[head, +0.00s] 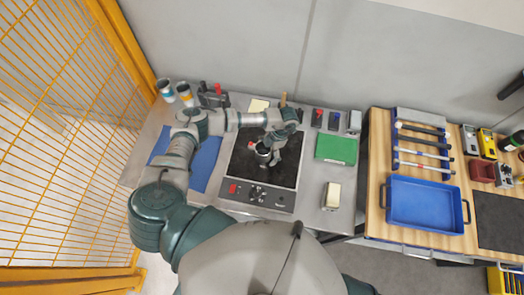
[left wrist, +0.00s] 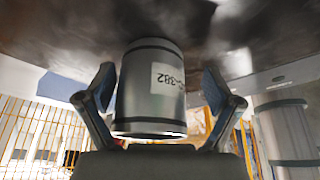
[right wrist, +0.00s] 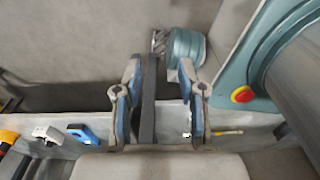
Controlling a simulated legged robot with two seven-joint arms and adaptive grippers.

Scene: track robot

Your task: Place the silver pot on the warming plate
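The silver pot (head: 262,149) is upright at the middle of the black warming plate (head: 283,174) in the head view. In the left wrist view the pot (left wrist: 150,92) is a grey cylinder with a white label, and its upper end in the picture meets the dark surface. My left gripper (head: 268,146) is at the pot. In the left wrist view its fingers (left wrist: 160,95) are spread on both sides of the pot, with gaps visible. My right gripper (right wrist: 160,95) is open, low and away from the plate, with a dark bar showing between its fingers.
A blue mat (head: 203,165) lies left of the plate, with cups (head: 184,92) behind it. A green box (head: 336,149) and a cream block (head: 332,195) are at right. A wooden bench with a blue tray (head: 425,204) stands farther right. A yellow mesh fence (head: 60,120) borders the left.

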